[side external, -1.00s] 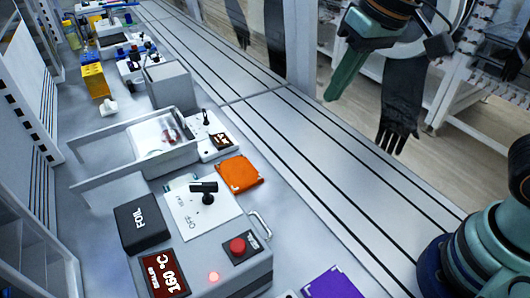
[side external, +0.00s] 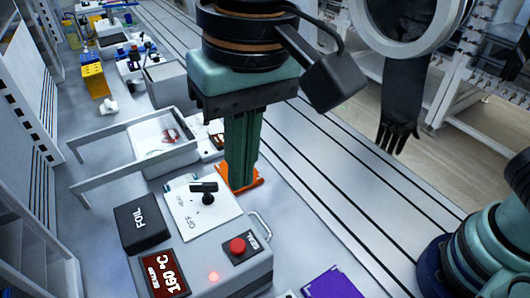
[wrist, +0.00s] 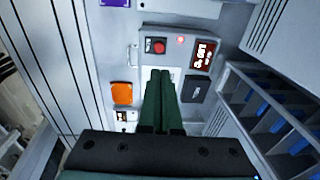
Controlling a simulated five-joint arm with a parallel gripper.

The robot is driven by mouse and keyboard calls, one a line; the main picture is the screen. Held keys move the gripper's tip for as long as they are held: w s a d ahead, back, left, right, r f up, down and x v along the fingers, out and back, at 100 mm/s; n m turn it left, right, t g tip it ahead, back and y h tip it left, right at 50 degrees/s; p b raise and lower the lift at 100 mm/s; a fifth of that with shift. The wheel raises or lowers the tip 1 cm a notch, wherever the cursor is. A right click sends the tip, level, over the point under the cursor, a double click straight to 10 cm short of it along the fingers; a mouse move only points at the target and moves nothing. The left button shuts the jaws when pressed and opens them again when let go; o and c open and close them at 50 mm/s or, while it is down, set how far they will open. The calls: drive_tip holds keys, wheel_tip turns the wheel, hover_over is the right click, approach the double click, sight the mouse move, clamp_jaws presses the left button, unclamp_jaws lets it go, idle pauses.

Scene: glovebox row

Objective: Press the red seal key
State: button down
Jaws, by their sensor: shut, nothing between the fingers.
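The red seal key (side external: 237,246) is a round red button on a dark plate marked SEAL, on top of the grey sealer box (side external: 205,270). It also shows in the wrist view (wrist: 157,46), up and slightly left of my fingertips. My gripper (side external: 240,184) has green fingers, shut and empty, pointing down. In the side view the fingertips appear in front of the orange pad, behind the red key in the picture. In the wrist view my fingertips (wrist: 160,72) overlap the white OFF plate; their height above it is hard to tell.
A black lever (side external: 205,192) stands on the white plate. The black FOIL box (side external: 142,223) and a red 160 °C display (side external: 164,273) are beside it. A metal handle (side external: 262,226) is at the box's edge. An orange pad (wrist: 122,93) and a purple pad (side external: 332,284) lie nearby.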

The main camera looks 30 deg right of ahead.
sight(240, 244)
drive_tip(key=shift+f, duration=0.1)
drive_tip(key=f, duration=0.9)
drive_tip(key=w+a+f, duration=0.1)
drive_tip(key=f, duration=0.3)
drive_tip(key=shift+f, duration=0.4)
drive_tip(key=shift+d+f, duration=0.15)
drive_tip(key=shift+f, duration=0.9)
wheel_tip(240, 244, up, 15)
drive_tip(key=shift+s+d+r, duration=0.15)
drive_tip(key=shift+s+r, duration=0.05)
drive_tip(key=shift+s, duration=0.25)
